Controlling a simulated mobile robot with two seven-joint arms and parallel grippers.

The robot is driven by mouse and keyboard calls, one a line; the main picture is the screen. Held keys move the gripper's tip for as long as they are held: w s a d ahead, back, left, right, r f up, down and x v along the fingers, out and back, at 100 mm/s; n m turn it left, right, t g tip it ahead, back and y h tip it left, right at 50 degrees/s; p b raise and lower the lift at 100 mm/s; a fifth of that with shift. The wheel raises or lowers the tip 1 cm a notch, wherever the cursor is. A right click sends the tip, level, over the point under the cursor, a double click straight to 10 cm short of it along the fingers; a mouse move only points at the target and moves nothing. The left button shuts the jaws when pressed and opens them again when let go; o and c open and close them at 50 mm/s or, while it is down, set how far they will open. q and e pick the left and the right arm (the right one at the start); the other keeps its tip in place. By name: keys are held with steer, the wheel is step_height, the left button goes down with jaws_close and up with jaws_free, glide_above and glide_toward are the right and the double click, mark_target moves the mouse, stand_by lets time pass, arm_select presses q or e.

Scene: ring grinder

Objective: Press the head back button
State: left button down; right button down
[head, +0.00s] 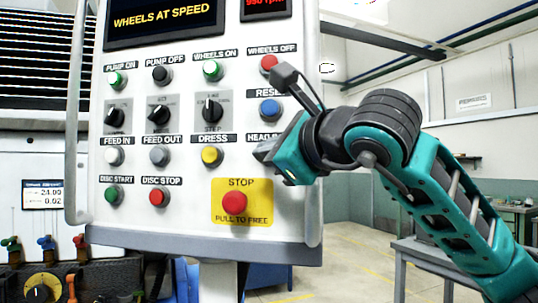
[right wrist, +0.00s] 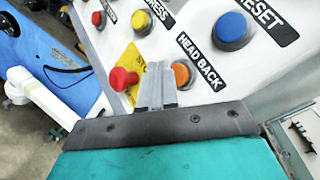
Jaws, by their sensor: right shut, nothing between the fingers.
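My right gripper (head: 264,152) is shut and empty, in front of the right side of the control panel (head: 300,215). My left gripper is not in view.
The red stop button (head: 234,202) on its yellow plate is below the gripper. The blue reset button (head: 270,110) is above and the yellow dress button (head: 211,155) is to the left. The panel display (head: 162,18) reads "WHEELS AT SPEED". A grey table (head: 425,252) stands behind at right.

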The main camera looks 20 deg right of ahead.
steer(key=shift+w, duration=0.15)
stand_by(0.5)
steer(key=shift+w+d, duration=0.2)
steer(key=shift+w, duration=0.05)
steer(key=shift+w+d, duration=0.1)
steer(key=shift+w, duration=0.05)
stand_by(0.4)
steer(key=shift+w+d+r, duration=0.15)
steer(key=shift+w+d, duration=0.1)
steer(key=shift+d, duration=0.15)
stand_by(0.7)
steer(key=shift+a+b, duration=0.1)
steer(key=shift+b, duration=0.25)
steer(key=shift+s+a+f+b, duration=0.3)
steer(key=shift+a+f+b, duration=0.05)
steer(key=shift+a, duration=0.3)
